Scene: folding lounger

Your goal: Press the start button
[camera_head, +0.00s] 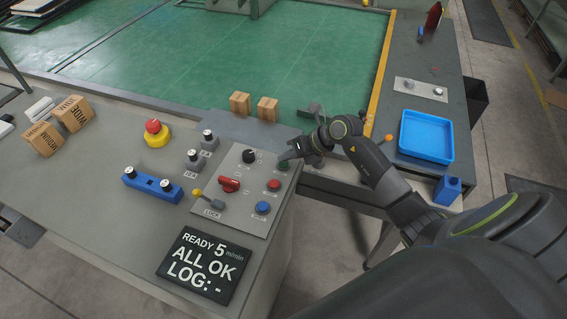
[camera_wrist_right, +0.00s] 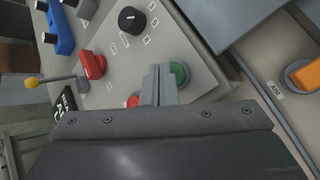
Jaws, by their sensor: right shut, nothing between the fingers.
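The green button (camera_head: 284,167) sits at the upper right corner of the grey control panel (camera_head: 240,211), partly covered by my right gripper in the head view. It also shows in the right wrist view (camera_wrist_right: 181,73). I cannot read a label on it. My right gripper (camera_head: 281,160) is shut and empty, with its fingertips right beside the green button. In the wrist view the shut fingers (camera_wrist_right: 160,72) lie between the green button and a red button (camera_wrist_right: 132,101). I cannot tell whether they touch the green button. My left gripper is not in view.
The panel also holds a black knob (camera_head: 249,156), a red rotary switch (camera_head: 229,184), a blue button (camera_head: 263,207) and a yellow-tipped lever (camera_head: 197,192). A display (camera_head: 205,265) reads "READY 5 m/min, ALL OK, LOG: -".

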